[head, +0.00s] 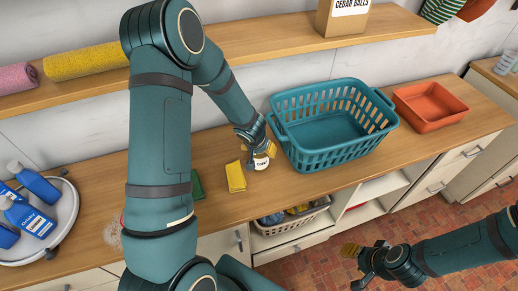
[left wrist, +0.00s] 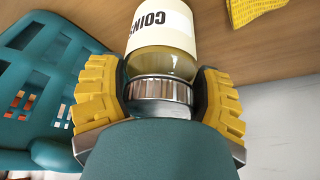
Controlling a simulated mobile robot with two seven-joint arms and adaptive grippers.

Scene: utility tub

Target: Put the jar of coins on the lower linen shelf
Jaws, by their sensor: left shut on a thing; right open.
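The jar of coins (head: 261,162) is a small jar with a white label, at the counter beside the blue-green basket. In the left wrist view the jar (left wrist: 163,45) shows the letters "COINS" and a metal lid between the yellow finger pads. My left gripper (head: 258,147) is shut on it, around the lid end. I cannot tell whether the jar touches the counter. A wooden wall shelf (head: 240,45) bearing rolled towels runs along the back; no other wall shelf shows. My right gripper (head: 357,266) is open and empty, low over the brick floor.
The blue-green basket (head: 300,160) stands right of the jar, with an orange tray (head: 430,107) beyond it. A round tray (head: 66,215) with blue bottles is at left. A cedar balls box (head: 342,17) stands on the wall shelf.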

